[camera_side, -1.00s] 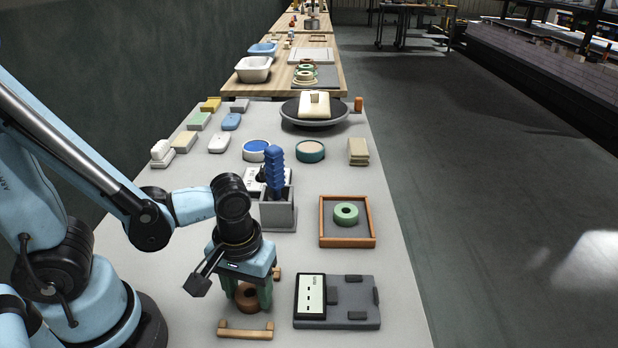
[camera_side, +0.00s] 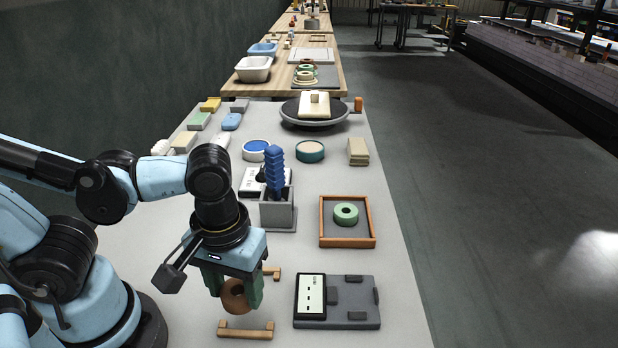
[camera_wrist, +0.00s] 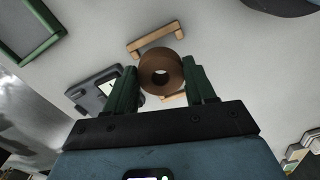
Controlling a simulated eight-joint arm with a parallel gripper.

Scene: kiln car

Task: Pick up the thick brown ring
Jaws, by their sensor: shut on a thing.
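The thick brown ring (camera_side: 236,296) is held between the green fingers of my gripper (camera_side: 234,291), above the table near the front. Part of the ring is hidden behind a finger in the side view.
Two wooden bridge-like pieces (camera_side: 246,330) stand below the ring. A grey plate with a white-faced display (camera_side: 312,296) lies to the right. A wooden-framed tray (camera_side: 322,222) holds a green ring (camera_side: 346,213). A grey holder (camera_side: 278,215) with blue-handled tool stands behind my gripper.

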